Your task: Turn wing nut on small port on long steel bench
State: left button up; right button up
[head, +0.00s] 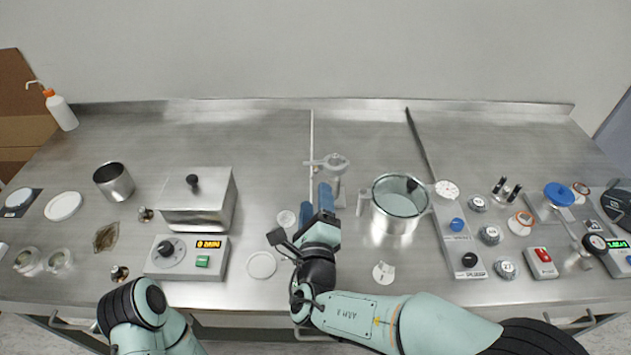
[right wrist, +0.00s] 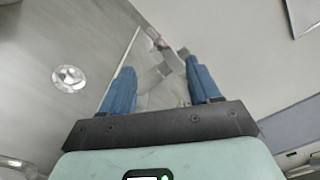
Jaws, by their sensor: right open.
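The small port (head: 335,178) is a short upright steel fitting on the long steel bench (head: 270,140), near mid-bench. A clamp with a side arm (head: 318,162) sits around its top; the wing nut is too small to make out for sure. My right gripper (head: 316,202) has blue fingers, open, just in front of and left of the port, apart from it as far as I can tell. In the right wrist view the gripper (right wrist: 160,85) shows its fingers spread, with a grey metal piece (right wrist: 175,58) beyond and between them. My left gripper is out of view.
A steel pot with a glassy top (head: 398,205) stands close right of the port. A lidded steel box (head: 198,205) and a control unit (head: 185,257) are left. Bench behind the port is clear.

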aim_at(316, 173)
jog(key=w, duration=0.6)
jog(key=shift+w, duration=0.15)
jog(key=shift+c, duration=0.3)
